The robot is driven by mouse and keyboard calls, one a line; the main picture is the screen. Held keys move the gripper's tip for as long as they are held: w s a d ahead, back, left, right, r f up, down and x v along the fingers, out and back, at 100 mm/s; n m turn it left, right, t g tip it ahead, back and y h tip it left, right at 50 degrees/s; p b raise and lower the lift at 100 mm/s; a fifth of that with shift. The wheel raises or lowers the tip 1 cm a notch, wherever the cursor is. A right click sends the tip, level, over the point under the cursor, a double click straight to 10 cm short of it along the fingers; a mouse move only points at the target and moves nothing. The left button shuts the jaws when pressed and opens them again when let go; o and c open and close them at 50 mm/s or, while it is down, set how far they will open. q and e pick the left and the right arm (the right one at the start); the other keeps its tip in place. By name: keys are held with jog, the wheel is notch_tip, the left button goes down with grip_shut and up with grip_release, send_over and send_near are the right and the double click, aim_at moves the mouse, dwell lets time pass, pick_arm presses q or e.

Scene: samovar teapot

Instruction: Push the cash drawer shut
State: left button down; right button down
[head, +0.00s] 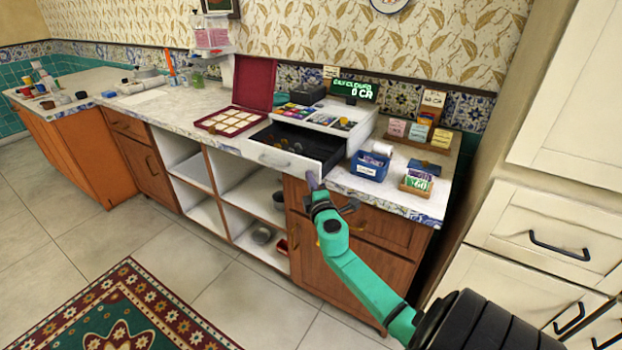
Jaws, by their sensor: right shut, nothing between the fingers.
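The cash drawer (283,160) stands open toward me, pulled out from under the white cash register (346,116) on the counter. Its white front has a small knob, and its dark inside holds some coins. My right gripper (312,181) is shut and empty, its tip just below and beside the right end of the drawer front. I cannot tell whether it touches the drawer. My left gripper is not in view.
Left of the drawer is an open red box (238,112) with a compartmented tray. Right of it is a blue bin (369,167) and a small card holder (417,182). Open shelves (236,190) lie under the counter. The floor in front is clear apart from a rug (122,315).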

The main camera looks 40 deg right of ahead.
aim_at(327, 168)
jog(key=shift+d, duration=0.2)
jog(key=d+b, duration=0.1)
jog(key=d, duration=0.1)
jog(key=w+d+b, duration=0.1)
jog(key=d, duration=0.2)
jog(key=w+d+b, duration=0.1)
jog(key=d, duration=0.2)
jog(key=shift+w+f+b, duration=0.1)
jog(key=shift+w+b, duration=0.1)
jog(key=shift+b, duration=0.15)
jog(key=shift+d, duration=0.2)
